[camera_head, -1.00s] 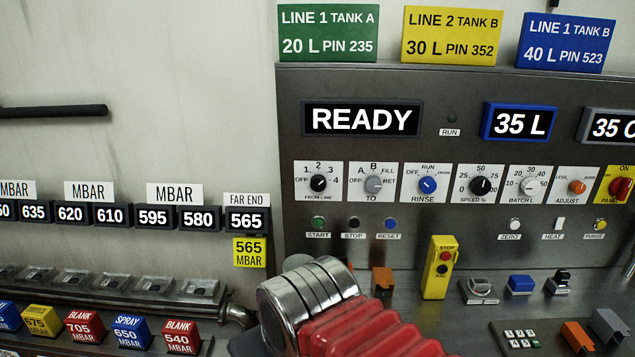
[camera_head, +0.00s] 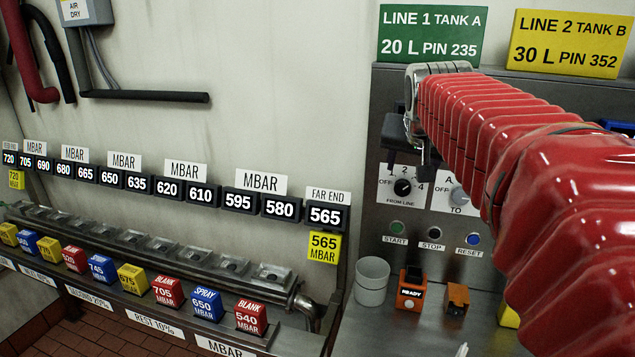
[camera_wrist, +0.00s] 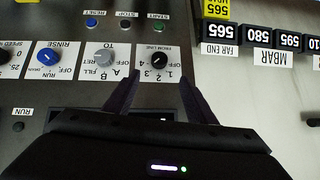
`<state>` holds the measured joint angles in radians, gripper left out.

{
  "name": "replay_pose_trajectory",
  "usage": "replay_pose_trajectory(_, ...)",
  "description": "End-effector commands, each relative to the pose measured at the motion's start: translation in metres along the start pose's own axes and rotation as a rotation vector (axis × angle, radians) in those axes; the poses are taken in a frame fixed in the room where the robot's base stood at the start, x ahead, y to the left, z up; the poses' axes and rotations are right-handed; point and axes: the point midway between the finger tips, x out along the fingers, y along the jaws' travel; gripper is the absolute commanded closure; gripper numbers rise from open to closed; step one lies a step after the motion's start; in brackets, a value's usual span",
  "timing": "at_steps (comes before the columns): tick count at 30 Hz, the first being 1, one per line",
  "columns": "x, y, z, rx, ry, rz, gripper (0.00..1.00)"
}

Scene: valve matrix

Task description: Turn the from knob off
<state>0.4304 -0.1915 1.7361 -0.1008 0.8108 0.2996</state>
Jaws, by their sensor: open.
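The from knob, a black knob on a white plate marked FROM LINE, shows in the head view (camera_head: 403,187) at the panel's left side. In the wrist view it shows upside down (camera_wrist: 159,60), between the fingertips in the picture. Its pale pointer mark seems to lean toward the 3 side, away from OFF. My gripper (camera_head: 411,158) is open and empty in front of the panel, just above the knob in the head view. Its two dark fingers (camera_wrist: 159,82) are spread in the wrist view. I cannot tell the gap left between fingertips and knob.
The grey TO knob (camera_wrist: 105,58) is beside the from knob. START (camera_head: 397,228), STOP and RESET buttons sit below. My red arm covers much of the panel's right side.

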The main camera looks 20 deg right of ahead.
Motion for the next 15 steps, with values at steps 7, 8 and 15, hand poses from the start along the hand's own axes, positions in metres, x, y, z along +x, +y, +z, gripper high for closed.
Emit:
replay_pose_trajectory(7, 0.0001, 0.001, -0.0012, 0.002, 0.001, 0.002, 0.49)
replay_pose_trajectory(8, 0.0001, 0.001, -0.0011, 0.002, 0.001, 0.002, 0.49)
replay_pose_trajectory(15, 0.0086, 0.0014, -0.0004, 0.002, -0.001, 0.003, 0.49)
